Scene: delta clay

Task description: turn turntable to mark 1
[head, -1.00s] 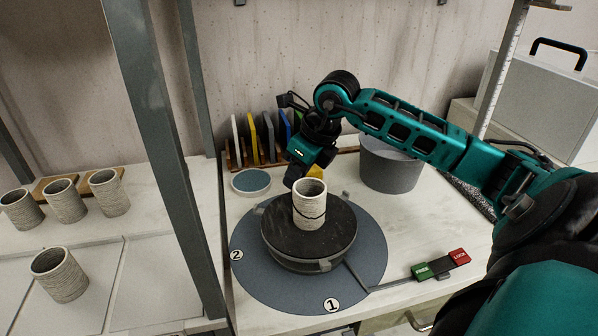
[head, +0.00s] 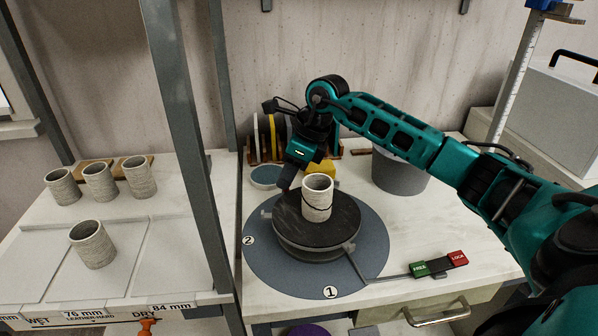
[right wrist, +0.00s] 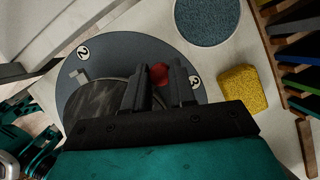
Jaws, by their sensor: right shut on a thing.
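The turntable (head: 290,235) is a dark round wheel with grey tabs on its rim. It stands on a blue-grey disc (head: 375,240). Mark 1 (head: 331,292) is at the disc's front and mark 2 (head: 248,240) at its left; mark 3 (right wrist: 195,81) shows in the right wrist view. A ribbed clay cylinder (head: 317,200) stands upright on the wheel. My right gripper (head: 286,184) is at the wheel's back-left rim. In the right wrist view, its fingers (right wrist: 160,85) are shut on a red knob (right wrist: 160,75), partly hidden. My left gripper is not in view.
A lever with a green FREE block (head: 420,269) and red LOCK block (head: 457,258) lies right of the disc. A grey bucket (head: 400,175), yellow block (right wrist: 243,90) and round blue-topped dish (right wrist: 208,20) stand behind. Several clay cups (head: 92,245) stand left beyond a grey post (head: 185,140).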

